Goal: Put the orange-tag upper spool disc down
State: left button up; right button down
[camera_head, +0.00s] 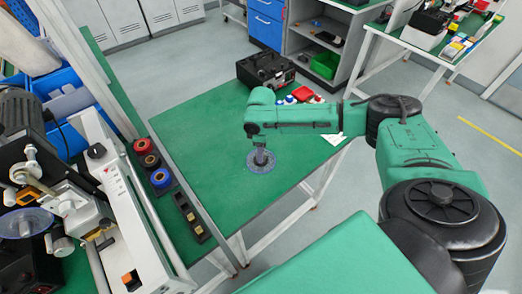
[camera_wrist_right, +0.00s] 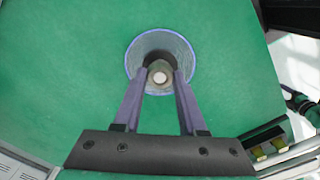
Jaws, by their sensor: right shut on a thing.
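A clear disc with a blue rim (camera_head: 252,164) is at my right gripper (camera_head: 260,150), over the green table top (camera_head: 215,120). The disc also shows in the right wrist view (camera_wrist_right: 160,38), with a dark hub and pale centre between the fingertips. My right gripper is shut on its hub and points down. I cannot tell whether the disc touches the table or hangs just above it. No orange tag shows on it. A similar clear disc (camera_head: 25,223) is on the machine at the left. My left gripper is not in view.
A black device (camera_head: 265,70) stands at the table's back edge. Red and white small items (camera_head: 303,94) lie behind my right arm. Ribbon rolls (camera_head: 150,160) and a dark tray (camera_head: 192,217) line the left edge. The green surface around the disc is clear.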

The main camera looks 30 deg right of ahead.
jog(key=shift+c, duration=2.4)
grip_release()
jog(key=shift+f, duration=0.1)
notch_tip(320, 180, up, 12)
jog(key=b, duration=0.1)
